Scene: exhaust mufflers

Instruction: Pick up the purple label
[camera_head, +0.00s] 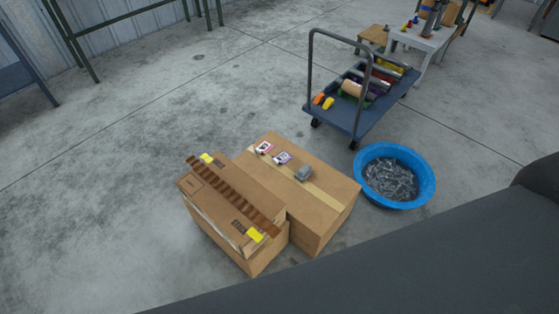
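A small white label with purple edging (283,158) lies flat on top of a closed cardboard box (325,204) in the middle of the head view. Just left of it on the same box lies another small label with a reddish-pink edge (264,147). The print on both is too small to read. A small grey block (304,173) sits to the right of the purple label, apart from it. Neither of my grippers shows in this view. A large dark shape, which I cannot identify for sure, fills the lower right.
A second box (213,214) stands against the left side, with a brown ridged strip and yellow pieces on top. A blue tub (428,190) of metal parts stands right. A loaded cart (345,120) stands behind. The floor to the left is clear.

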